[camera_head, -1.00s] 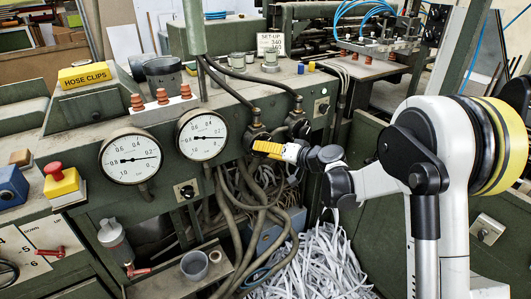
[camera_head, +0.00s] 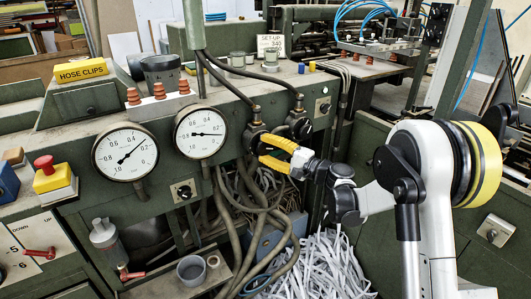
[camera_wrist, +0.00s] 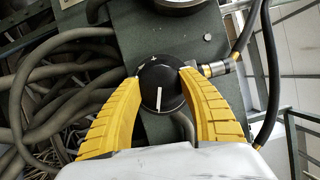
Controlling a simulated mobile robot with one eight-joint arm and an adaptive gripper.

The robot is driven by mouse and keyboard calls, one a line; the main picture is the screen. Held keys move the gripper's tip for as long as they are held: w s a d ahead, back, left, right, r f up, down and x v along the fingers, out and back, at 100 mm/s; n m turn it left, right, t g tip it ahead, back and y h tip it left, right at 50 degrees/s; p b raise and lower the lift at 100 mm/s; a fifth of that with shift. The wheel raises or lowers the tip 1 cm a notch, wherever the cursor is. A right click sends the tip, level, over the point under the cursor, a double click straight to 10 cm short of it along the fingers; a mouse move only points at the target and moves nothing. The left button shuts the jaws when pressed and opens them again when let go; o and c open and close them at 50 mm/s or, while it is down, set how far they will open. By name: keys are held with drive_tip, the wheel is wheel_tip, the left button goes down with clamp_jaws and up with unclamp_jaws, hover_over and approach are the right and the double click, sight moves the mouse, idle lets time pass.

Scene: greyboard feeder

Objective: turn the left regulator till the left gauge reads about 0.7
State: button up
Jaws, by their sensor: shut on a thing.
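The left gauge (camera_head: 125,153) is a round white dial on the green machine front. Its needle slants from lower left to upper right; I cannot surely read its value. The right gauge (camera_head: 200,132) stands beside it, with its needle about level. The left regulator (camera_head: 255,133) is a black knob at the end of a hose. My gripper (camera_head: 262,149) is at it, its yellow fingers on either side. In the wrist view the fingers (camera_wrist: 163,76) are shut on the black knob (camera_wrist: 158,100), which has a white pointer line and a plus mark beyond it.
The right regulator (camera_head: 299,124) sits close to the right of the held one. Dark hoses (camera_head: 262,200) hang below, and shredded paper strips (camera_head: 325,265) lie beneath. A red button on a yellow box (camera_head: 52,176) stands at the far left.

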drive_tip(key=m+t, duration=0.1)
drive_tip(key=m, duration=0.1)
drive_tip(key=m+y+b, duration=0.1)
drive_tip(key=m, duration=0.2)
drive_tip(key=shift+t, duration=0.4)
drive_tip(key=m+t, duration=0.1)
drive_tip(key=m, duration=0.2)
drive_tip(key=m+t, duration=0.2)
drive_tip(key=m, duration=0.1)
drive_tip(key=shift+m, duration=0.4)
drive_tip(key=m+t+h, duration=0.1)
drive_tip(key=m, duration=0.2)
drive_tip(key=m+t+h, duration=0.1)
drive_tip(key=m, duration=0.2)
drive_tip(key=shift+t+h, duration=0.3)
drive_tip(key=shift+t, duration=0.1)
drive_tip(key=m+t+h, duration=0.1)
drive_tip(key=m, duration=0.3)
drive_tip(key=m+t+h, duration=0.1)
drive_tip(key=m+h, duration=0.1)
drive_tip(key=m, duration=0.1)
drive_tip(key=shift+r+m, duration=0.1)
drive_tip(key=shift+m, duration=0.3)
drive_tip(key=shift+m+h, duration=0.3)
drive_tip(key=o, duration=1.2)
wheel_tip(320, 180, up, 10)
